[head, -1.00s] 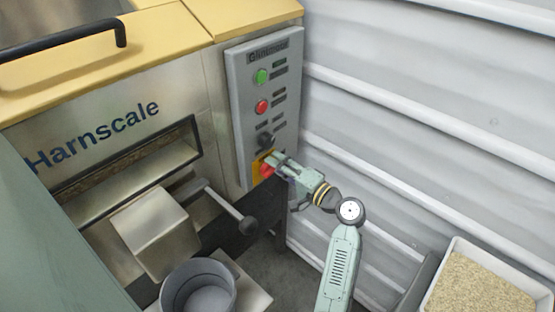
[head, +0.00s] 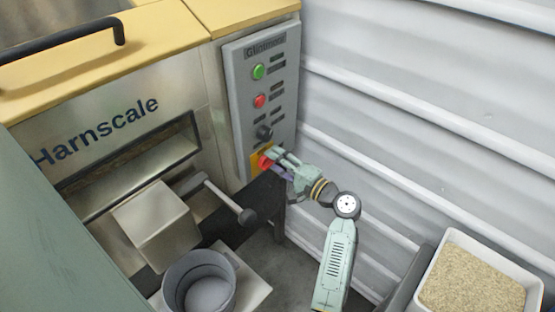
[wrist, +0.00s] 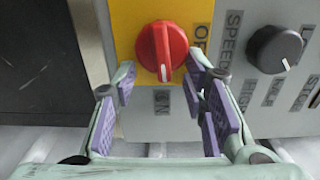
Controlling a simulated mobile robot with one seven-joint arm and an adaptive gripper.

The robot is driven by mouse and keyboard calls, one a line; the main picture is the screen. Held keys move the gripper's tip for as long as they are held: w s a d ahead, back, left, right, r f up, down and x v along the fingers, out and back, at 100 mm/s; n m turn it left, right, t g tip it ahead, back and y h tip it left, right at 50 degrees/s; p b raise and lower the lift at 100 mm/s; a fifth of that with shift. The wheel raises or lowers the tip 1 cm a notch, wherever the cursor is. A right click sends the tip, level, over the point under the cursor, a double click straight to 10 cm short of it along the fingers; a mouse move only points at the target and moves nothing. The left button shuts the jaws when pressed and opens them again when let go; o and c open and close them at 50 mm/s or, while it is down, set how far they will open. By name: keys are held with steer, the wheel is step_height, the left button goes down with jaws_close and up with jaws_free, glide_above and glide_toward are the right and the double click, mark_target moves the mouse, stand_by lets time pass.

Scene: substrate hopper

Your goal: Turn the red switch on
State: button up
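The red switch (wrist: 161,52) is a round knob with a raised grip, on a yellow plate (wrist: 125,25) in the wrist view. In the head view the red switch (head: 265,162) is low on the grey control panel, partly hidden by my fingers. My gripper (wrist: 160,85) is open, with purple-padded fingers spread to the left and right just below the switch. It holds nothing, and I see no clear contact with the knob.
A black speed knob (wrist: 276,48) is close to the right finger. Green (head: 258,72) and red (head: 260,101) buttons are higher on the panel. A lever with a dark ball end (head: 247,216) sticks out at lower left. A corrugated wall (head: 420,130) is at right.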

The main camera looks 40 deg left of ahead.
steer(key=o, duration=0.5)
steer(key=shift+a+f, duration=0.1)
steer(key=d, duration=1.2)
steer(key=shift+s, duration=0.45)
